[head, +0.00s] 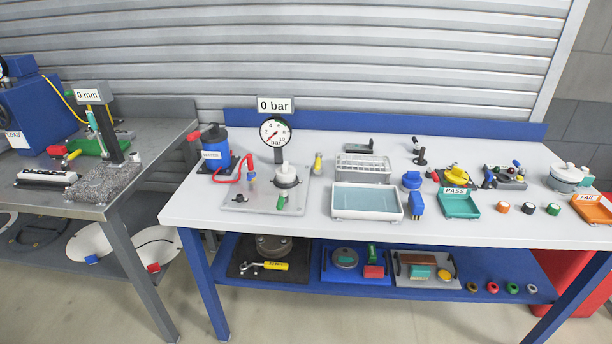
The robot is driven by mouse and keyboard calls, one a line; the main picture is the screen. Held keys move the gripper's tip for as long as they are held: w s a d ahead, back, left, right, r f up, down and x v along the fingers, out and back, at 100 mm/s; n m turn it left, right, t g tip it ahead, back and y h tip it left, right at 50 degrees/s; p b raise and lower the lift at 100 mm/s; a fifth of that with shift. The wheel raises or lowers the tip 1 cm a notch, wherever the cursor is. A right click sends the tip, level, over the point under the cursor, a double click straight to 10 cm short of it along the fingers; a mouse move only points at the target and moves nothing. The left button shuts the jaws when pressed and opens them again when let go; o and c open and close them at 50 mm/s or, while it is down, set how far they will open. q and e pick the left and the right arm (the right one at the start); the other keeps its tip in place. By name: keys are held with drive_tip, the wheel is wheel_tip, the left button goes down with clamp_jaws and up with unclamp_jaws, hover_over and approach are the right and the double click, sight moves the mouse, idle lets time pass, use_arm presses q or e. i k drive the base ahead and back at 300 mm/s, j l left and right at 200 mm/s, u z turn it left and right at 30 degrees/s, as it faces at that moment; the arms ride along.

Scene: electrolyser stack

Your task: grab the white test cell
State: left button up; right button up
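A small white, round-topped piece on a grey round base, which looks like the white test cell (285,172), stands upright on a light grey plate (245,198) on the white-topped bench. It is just right of and below the pressure gauge (275,132), under the "0 bar" sign. Neither of my grippers is in view.
A blue bottle (214,148) with a red hose stands left of the plate. A water tray (367,201) and wire rack (362,167) stand to the right. Green PASS (459,207) and orange FAIL (590,210) trays are farther right. A grey bench (150,135) stands left across a gap.

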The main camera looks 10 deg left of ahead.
sight(286, 174)
drive_tip(key=j+z, duration=0.2)
drive_tip(key=z, duration=0.25)
drive_tip(key=j+z, duration=0.2)
drive_tip(key=z, duration=0.2)
drive_tip(key=j+z, duration=0.2)
drive_tip(key=z, duration=0.25)
drive_tip(key=k+j+z, duration=0.2)
drive_tip(key=j, duration=0.15)
drive_tip(key=k+j+z, duration=0.2)
drive_tip(key=j+z, duration=0.25)
drive_tip(key=j, duration=0.15)
drive_tip(key=k, duration=0.05)
